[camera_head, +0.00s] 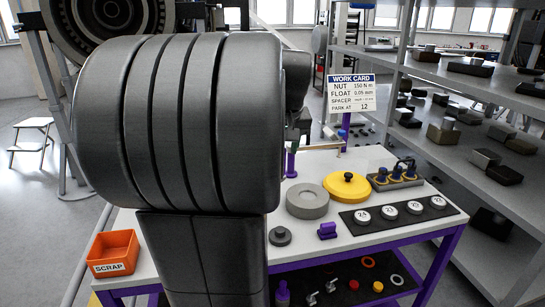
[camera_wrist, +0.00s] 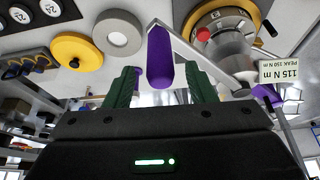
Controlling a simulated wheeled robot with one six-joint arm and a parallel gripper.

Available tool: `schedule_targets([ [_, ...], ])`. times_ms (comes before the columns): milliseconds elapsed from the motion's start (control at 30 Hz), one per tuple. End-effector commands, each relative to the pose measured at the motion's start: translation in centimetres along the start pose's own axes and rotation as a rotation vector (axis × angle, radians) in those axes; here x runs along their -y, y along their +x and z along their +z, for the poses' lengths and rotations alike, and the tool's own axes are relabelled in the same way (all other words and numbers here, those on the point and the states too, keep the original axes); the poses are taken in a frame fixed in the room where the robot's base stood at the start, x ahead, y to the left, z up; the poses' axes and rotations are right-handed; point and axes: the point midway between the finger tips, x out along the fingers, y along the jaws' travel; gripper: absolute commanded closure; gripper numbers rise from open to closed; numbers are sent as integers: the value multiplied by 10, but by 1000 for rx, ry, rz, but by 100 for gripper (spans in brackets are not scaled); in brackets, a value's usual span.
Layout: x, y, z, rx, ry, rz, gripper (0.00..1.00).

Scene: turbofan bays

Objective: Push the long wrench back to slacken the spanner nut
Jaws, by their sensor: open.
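In the wrist view my gripper (camera_wrist: 163,80) is open, with a green finger on each side. The purple handle (camera_wrist: 160,57) of the long wrench shows between the fingertips, with a visible gap on each side. The wrench's grey bar (camera_wrist: 212,62) runs from near the handle toward the lower right. A grey metal cylinder (camera_wrist: 235,45) in a brass-coloured ring stands beside the bar; I cannot make out the spanner nut itself. A tilted readout (camera_wrist: 279,75) shows 115 N m, peak 150 N m.
The white bench (camera_head: 345,165) bears a grey ring (camera_head: 307,201), a yellow disc (camera_head: 348,187), a dark strip of numbered discs (camera_head: 402,212) and an orange scrap bin (camera_head: 113,253). A work card (camera_head: 351,93) reads nut 150 N m. Shelves (camera_head: 440,75) stand at right.

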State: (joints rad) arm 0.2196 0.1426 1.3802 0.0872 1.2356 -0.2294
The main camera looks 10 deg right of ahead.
Motion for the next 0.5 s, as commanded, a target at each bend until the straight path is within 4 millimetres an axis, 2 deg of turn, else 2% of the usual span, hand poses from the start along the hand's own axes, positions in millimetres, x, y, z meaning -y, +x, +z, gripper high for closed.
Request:
schedule_targets([
  [100,0,22,0,3,0,-1,50],
  [200,0,35,0,2,0,0,50],
  [500,0,48,0,-1,0,0,50],
])
